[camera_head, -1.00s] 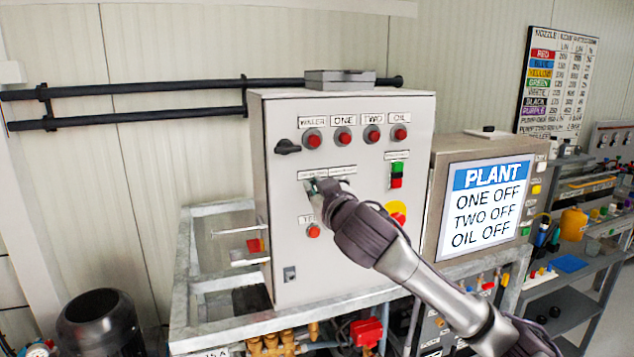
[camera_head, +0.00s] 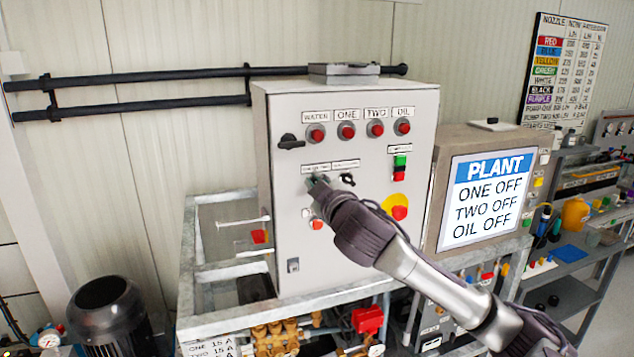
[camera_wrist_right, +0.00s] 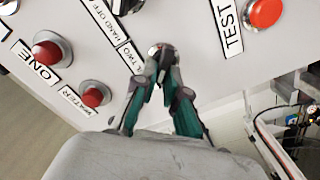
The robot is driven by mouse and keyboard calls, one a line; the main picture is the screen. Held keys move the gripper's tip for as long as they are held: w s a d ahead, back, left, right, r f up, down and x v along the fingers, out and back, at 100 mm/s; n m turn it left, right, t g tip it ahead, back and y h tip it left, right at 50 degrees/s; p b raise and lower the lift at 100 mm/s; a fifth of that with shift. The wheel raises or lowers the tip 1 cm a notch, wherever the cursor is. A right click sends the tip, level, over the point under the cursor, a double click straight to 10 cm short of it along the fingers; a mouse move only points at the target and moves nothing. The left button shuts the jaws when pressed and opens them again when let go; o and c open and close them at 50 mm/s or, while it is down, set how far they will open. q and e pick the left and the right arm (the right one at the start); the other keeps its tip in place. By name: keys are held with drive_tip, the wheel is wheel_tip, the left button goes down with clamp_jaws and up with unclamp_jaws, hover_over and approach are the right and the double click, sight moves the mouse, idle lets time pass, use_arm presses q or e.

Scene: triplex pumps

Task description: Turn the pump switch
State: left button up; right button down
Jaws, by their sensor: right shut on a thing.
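The grey pump control cabinet (camera_head: 290,215) stands in the middle of the head view. Its front has a row of two small switches under labels. My right gripper (camera_head: 318,181) is at the left one and hides most of it. In the right wrist view the gripper's fingertips (camera_wrist_right: 164,62) are closed together on a small round silver switch knob (camera_wrist_right: 155,49), beside a label reading TWO. The other switch (camera_head: 347,180), black, shows just right of the gripper. The knob's exact angle is hidden. My left gripper is not in view.
Red lamps (camera_head: 346,131) line the panel's top, with a black rotary handle (camera_head: 289,141) at left. A red-on-yellow stop button (camera_head: 400,212) and a green-red button pair (camera_head: 400,167) are at right. The plant display (camera_head: 487,200) reads ONE OFF, TWO OFF, OIL OFF.

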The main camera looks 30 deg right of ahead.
drive_tip(key=c, duration=1.2)
unclamp_jaws()
drive_tip(key=v, duration=1.2)
drive_tip(key=shift+f, duration=0.1)
drive_tip(key=shift+f, duration=0.1)
